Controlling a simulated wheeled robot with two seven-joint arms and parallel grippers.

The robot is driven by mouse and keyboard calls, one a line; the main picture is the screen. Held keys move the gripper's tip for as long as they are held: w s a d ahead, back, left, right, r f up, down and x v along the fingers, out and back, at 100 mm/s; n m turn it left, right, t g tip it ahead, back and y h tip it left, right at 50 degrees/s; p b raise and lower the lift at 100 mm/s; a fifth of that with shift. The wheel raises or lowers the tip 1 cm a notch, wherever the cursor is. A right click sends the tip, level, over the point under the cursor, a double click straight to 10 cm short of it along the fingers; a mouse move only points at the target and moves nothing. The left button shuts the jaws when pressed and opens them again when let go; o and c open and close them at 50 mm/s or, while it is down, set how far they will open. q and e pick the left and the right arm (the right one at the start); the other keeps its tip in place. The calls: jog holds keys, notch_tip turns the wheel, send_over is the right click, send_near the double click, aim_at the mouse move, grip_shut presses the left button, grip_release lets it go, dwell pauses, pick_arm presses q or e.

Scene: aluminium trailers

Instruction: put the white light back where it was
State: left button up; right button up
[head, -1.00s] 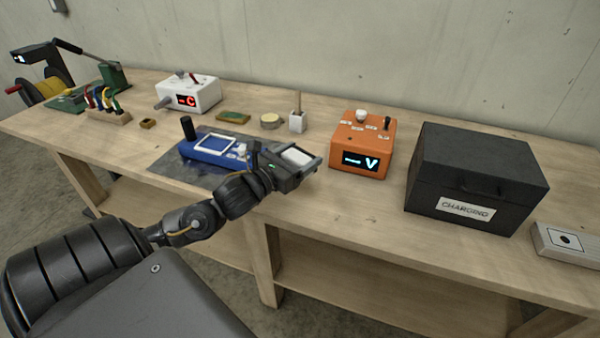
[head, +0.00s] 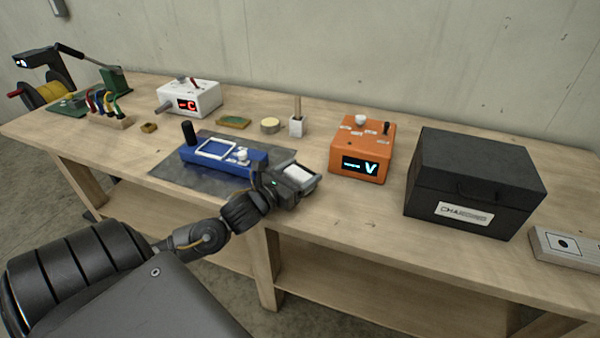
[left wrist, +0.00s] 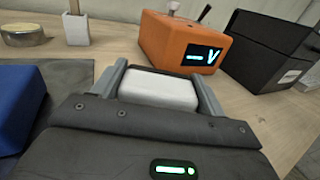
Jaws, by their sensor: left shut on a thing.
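The white light (left wrist: 158,92) is a small white block with rounded edges, held between the fingers of my left gripper (left wrist: 160,85). In the head view the white light (head: 298,173) shows at the end of my left gripper (head: 303,178), over the front part of the bench, right of the blue device. My left gripper is shut on it. I cannot tell how far it is above the bench top. My right gripper is not in view.
A blue device (head: 215,151) lies on a dark mat (head: 172,170). An orange box (head: 350,142) with a lit display stands behind right of the gripper. A black box (head: 470,180) stands further right. Bare bench top (head: 365,215) lies in front of the orange box.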

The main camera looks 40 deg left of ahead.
pick_arm(q)
jog(key=shift+f, duration=0.5)
jog(key=o, duration=1)
jog(key=shift+o, duration=0.2)
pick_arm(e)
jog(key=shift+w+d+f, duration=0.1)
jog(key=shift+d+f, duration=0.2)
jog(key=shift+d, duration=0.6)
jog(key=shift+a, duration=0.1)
